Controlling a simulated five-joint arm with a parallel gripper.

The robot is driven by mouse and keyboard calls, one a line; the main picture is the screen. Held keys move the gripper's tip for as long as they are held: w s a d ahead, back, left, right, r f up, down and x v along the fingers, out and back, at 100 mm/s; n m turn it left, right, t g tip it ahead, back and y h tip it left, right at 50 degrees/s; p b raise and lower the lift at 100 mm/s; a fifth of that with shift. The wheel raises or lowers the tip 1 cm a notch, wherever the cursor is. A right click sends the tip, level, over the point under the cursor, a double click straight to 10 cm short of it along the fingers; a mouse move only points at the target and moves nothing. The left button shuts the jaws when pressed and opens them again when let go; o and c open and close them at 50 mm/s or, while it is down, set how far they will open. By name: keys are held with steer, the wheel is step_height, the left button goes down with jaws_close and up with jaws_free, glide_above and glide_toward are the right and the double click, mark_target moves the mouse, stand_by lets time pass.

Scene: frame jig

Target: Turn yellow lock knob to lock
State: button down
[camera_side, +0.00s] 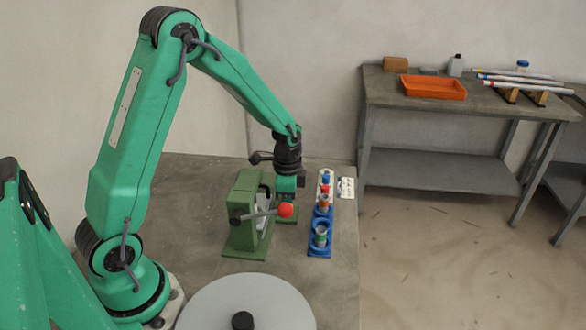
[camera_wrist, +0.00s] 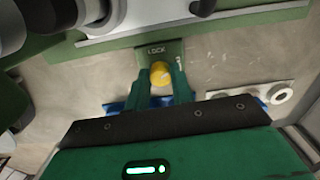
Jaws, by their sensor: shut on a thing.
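The yellow lock knob (camera_wrist: 161,72) shows in the wrist view between the two green fingers of my gripper (camera_wrist: 162,85). The fingers are shut on it, one on each side. A green plate (camera_wrist: 173,47) marked LOCK lies just beyond the knob. A pale mark shows on the knob, but its exact angle is too small to tell. In the side view my gripper (camera_side: 287,184) is low behind the green frame jig (camera_side: 243,205), and the knob is hidden there.
A lever with a red ball (camera_side: 286,210) sticks out from the jig towards the blue rack (camera_side: 322,249), which holds several coloured parts. A grey round disc (camera_side: 248,295) is at the front. A back bench carries an orange tray (camera_side: 433,87).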

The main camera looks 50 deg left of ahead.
steer(key=shift+n, duration=0.5)
steer(key=c, duration=1.2)
jaws_free()
steer(key=shift+r, duration=0.1)
steer(key=shift+r, duration=3.85)
